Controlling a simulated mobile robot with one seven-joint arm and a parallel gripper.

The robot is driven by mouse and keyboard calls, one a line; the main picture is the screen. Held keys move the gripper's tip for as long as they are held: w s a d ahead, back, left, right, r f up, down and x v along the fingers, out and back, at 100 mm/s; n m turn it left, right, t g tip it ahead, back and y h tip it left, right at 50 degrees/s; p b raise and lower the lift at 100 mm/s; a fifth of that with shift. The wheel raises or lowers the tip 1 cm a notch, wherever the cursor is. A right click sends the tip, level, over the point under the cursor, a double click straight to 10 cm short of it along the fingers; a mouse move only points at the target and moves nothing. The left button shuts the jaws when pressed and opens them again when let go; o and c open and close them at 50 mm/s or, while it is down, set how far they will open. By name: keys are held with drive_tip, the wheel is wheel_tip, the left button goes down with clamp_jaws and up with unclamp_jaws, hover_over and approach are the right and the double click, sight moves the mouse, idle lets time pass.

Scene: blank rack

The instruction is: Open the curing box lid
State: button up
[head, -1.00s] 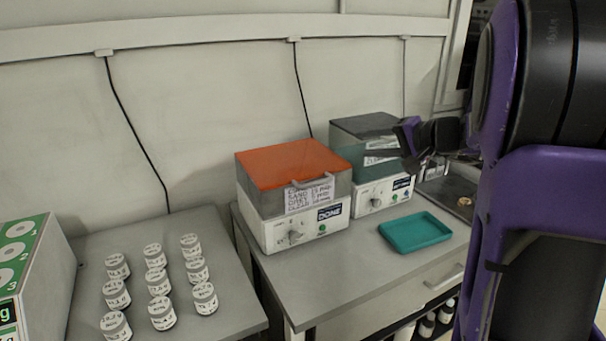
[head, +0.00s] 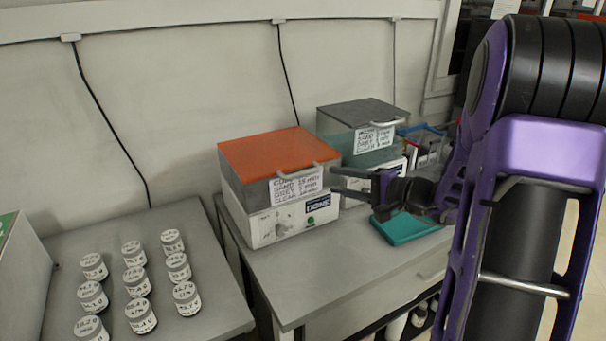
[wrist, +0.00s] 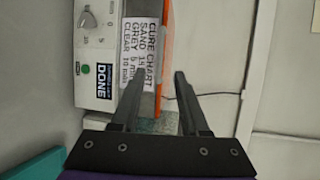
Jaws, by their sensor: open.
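The curing box (head: 265,230) has a white base with a knob and a DONE panel, under a grey lid with an orange top (head: 270,152). The lid lies level and looks closed. A handle (head: 318,167) shows at its front right edge, above the cure chart label (head: 297,187). My gripper (head: 337,181) is open and empty, its fingertips just right of the label and handle, apparently apart from them. In the wrist view, turned sideways, my gripper (wrist: 160,78) has the label (wrist: 141,45) and orange edge (wrist: 166,45) beyond its fingertips.
A second box with a dark top (head: 362,113) and its own label stands behind on the right. A teal tray (head: 408,232) lies on the bench under my arm. Several labelled jars (head: 135,280) stand on the left table. The bench front (head: 310,285) is clear.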

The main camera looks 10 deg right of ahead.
sight(305, 174)
drive_tip(key=x, duration=1.1)
clamp_jaws()
idle(1.1)
